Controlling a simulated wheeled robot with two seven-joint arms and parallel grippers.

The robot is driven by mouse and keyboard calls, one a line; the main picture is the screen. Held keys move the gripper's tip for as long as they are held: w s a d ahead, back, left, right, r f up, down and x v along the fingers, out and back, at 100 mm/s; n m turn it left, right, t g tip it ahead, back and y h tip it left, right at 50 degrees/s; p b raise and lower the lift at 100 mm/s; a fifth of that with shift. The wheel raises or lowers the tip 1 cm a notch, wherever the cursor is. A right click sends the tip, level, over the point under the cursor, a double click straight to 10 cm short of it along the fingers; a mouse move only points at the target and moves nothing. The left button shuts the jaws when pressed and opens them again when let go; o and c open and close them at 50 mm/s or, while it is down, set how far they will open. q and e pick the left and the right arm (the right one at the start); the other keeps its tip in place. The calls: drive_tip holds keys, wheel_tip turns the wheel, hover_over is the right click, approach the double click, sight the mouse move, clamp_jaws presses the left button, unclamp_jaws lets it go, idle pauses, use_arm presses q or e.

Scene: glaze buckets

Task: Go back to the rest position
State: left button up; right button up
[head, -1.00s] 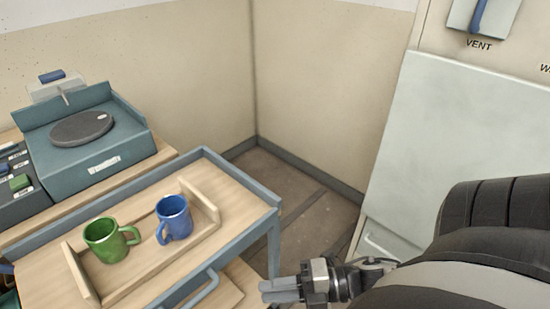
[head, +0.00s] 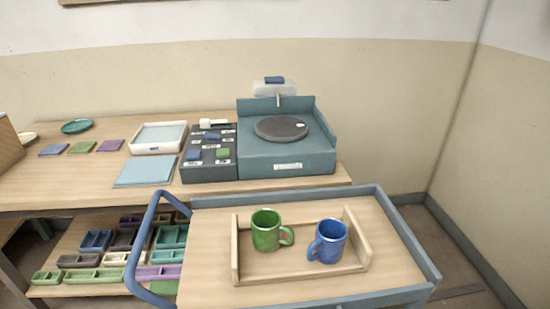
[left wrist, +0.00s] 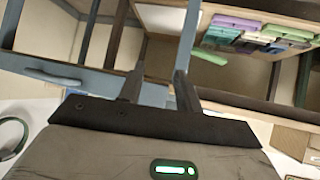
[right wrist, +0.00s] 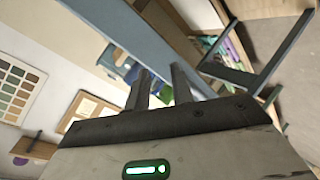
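My left gripper (left wrist: 158,85) shows in the left wrist view with its two fingers apart and nothing between them. My right gripper (right wrist: 162,88) shows in the right wrist view, also with fingers apart and empty. Neither gripper is in the head view now. In the head view a green mug (head: 266,232) and a blue mug (head: 328,242) stand upright on a wooden tray (head: 236,262), which rests on the top of a blue-framed cart (head: 200,250).
Behind the cart a workbench (head: 60,185) carries a blue-grey wheel unit (head: 287,160), a dark switch box (head: 208,170), a white-rimmed tray (head: 158,150) and coloured tiles. Several small bins (head: 95,240) fill its lower shelf. The cart's handle (head: 137,250) sticks out left. Floor shows at right.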

drive_tip(key=s+a+r+m+g+h, duration=0.2)
drive_tip(key=s+a+m+g, duration=0.2)
drive_tip(key=s+m+g, duration=0.6)
drive_tip(key=w+a+f+t+y, duration=0.3)
drive_tip(key=w+a+f+t, duration=0.2)
drive_tip(key=w+f+t, duration=0.1)
drive_tip(key=shift+a+f+t, duration=0.2)
drive_tip(key=shift+f+t, duration=0.55)
drive_tip(key=shift+t, duration=0.05)
idle(0.4)
